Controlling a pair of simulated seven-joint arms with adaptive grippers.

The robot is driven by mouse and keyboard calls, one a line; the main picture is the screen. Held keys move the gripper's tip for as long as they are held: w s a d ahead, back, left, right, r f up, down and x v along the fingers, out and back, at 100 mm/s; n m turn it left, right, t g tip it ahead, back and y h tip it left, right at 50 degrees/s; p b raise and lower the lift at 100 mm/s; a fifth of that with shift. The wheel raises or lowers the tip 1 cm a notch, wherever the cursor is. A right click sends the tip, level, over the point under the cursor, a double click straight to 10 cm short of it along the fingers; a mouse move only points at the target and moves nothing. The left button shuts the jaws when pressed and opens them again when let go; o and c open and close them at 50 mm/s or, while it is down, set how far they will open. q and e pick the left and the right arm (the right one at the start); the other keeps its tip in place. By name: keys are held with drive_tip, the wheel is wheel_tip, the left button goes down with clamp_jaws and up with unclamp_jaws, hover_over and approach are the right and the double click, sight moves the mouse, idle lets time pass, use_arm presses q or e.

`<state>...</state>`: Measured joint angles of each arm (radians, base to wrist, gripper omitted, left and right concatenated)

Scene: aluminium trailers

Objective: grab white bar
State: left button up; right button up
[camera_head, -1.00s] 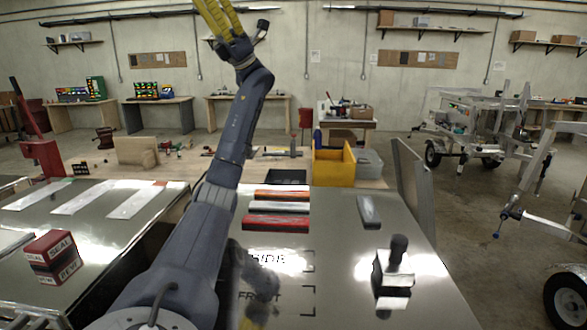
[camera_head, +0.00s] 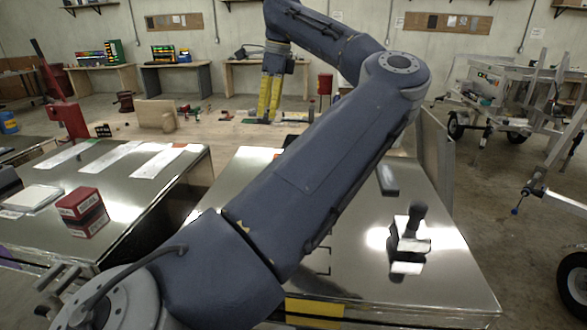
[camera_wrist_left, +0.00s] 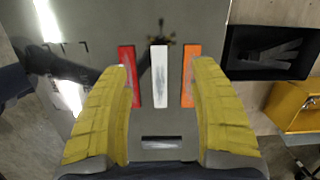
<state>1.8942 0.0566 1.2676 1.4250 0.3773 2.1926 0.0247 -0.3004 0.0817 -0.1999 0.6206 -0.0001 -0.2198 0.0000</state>
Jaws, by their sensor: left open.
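The white bar (camera_wrist_left: 159,76) lies on the shiny metal table (camera_head: 447,270), between a red bar (camera_wrist_left: 130,75) and an orange bar (camera_wrist_left: 188,75) in the left wrist view. My left gripper (camera_head: 268,97) is open, its yellow fingers pointing down. In the left wrist view its fingers (camera_wrist_left: 163,68) spread on either side of the row, with the white bar near the middle of the gap. The gripper is above the bars and holds nothing. In the head view my left arm hides the bars almost wholly. My right gripper is not in view.
A grey block (camera_wrist_left: 162,143) lies below the bars in the wrist view. A black tray (camera_wrist_left: 270,52) and a yellow bin (camera_wrist_left: 292,108) are on the right there. In the head view a dark-handled tool (camera_head: 410,240) stands on the table and a red box (camera_head: 83,213) sits left.

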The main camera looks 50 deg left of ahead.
use_arm(q)
drive_tip(key=w+d+m+t+h, duration=0.1)
drive_tip(key=w+d, duration=0.4)
drive_tip(key=d, duration=0.1)
wheel_tip(320, 180, down, 11)
drive_tip(key=shift+f, duration=3.2)
drive_tip(key=shift+c, duration=0.2)
drive_tip(key=c, duration=1.2)
